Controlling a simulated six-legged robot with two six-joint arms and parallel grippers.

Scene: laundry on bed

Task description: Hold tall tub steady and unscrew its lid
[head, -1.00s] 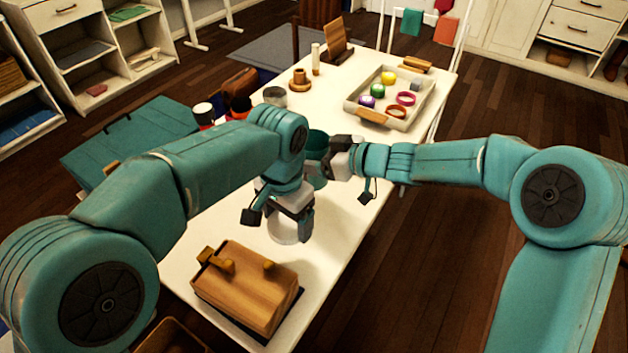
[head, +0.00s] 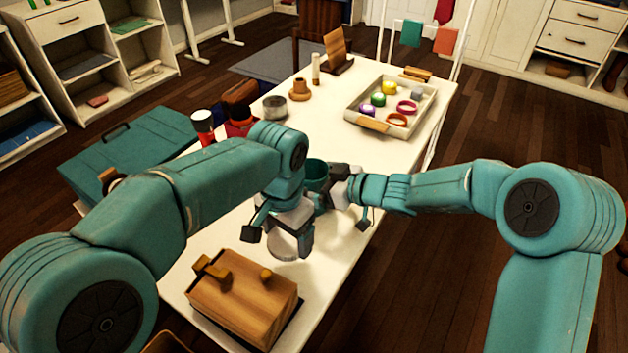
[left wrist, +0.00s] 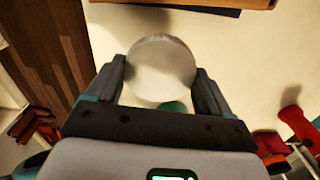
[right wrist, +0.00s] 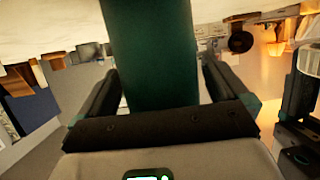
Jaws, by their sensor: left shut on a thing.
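The tall teal tub (head: 317,172) stands upright beyond my left gripper, and its open top shows. My right gripper (head: 338,178) comes from the right and is shut on the tub. In the right wrist view the tub (right wrist: 150,55) fills the space between the fingers. My left gripper (head: 290,238) points down and is shut on the round pale grey lid (head: 283,246). The lid (left wrist: 162,68) sits between both fingers in the left wrist view. It is apart from the tub, low over the white table. I cannot tell whether it touches the table.
A wooden box (head: 240,300) with knobs stands at the near end of the table (head: 240,225). A tray (head: 420,120) with several coloured rings and pieces lies at the far right. A grey tin (head: 275,106) and a wooden holder (head: 300,88) stand at the back left.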

